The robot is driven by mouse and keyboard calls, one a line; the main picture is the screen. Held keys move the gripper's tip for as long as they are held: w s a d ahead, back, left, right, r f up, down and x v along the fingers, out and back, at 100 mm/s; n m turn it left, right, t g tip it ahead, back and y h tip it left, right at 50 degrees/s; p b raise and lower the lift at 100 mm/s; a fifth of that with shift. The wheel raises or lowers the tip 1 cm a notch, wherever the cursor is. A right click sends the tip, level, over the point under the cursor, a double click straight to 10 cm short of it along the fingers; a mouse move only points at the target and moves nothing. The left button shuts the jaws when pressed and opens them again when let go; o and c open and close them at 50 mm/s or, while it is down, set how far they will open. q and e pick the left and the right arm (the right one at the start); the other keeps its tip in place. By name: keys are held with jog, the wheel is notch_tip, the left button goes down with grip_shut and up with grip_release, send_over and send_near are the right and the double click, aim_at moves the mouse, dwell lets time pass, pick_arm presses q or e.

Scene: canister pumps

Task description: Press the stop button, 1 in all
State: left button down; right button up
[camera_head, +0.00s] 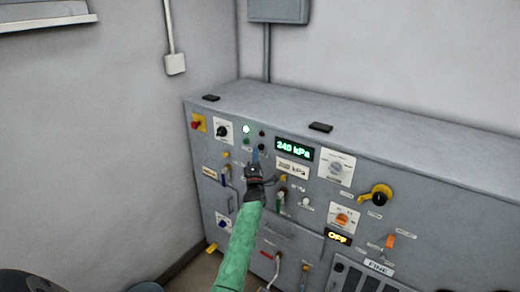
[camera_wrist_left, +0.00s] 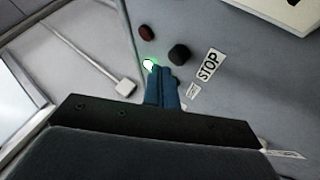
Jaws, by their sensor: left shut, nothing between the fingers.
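The stop button is a black round button (camera_wrist_left: 180,54) beside a white STOP label (camera_wrist_left: 209,65) in the left wrist view. In the head view it is a small dark button (camera_head: 262,147) on the upper left of the grey panel (camera_head: 350,200). My left gripper (camera_head: 255,156) has its blue fingers shut and empty, pointing at the panel just below the buttons. In the left wrist view its fingertips (camera_wrist_left: 160,70) appear beside the black button, overlapping the edge of a lit lamp (camera_wrist_left: 150,64). Contact cannot be told. My right gripper is not in view.
A dark red button (camera_wrist_left: 147,33) sits near the black one. A green button (camera_head: 246,141) is under the lit lamp. Knobs, levers and a yellow-backed red knob (camera_head: 197,124) crowd the panel.

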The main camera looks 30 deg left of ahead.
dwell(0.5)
pick_arm(q)
jog(key=shift+w, duration=0.1)
jog(key=shift+w+b, duration=0.35)
jog(key=shift+b, duration=0.05)
jog(key=shift+w+d+b, duration=0.1)
jog(key=shift+w+b, duration=0.35)
dwell(0.8)
jog(key=shift+s, duration=0.9)
jog(key=shift+s+a+p, duration=0.15)
jog(key=shift+s+p, duration=0.25)
jog(key=shift+s, duration=0.85)
jog(key=shift+s+a+p, duration=0.1)
jog(key=shift+s+p, duration=0.3)
jog(key=shift+s, duration=0.85)
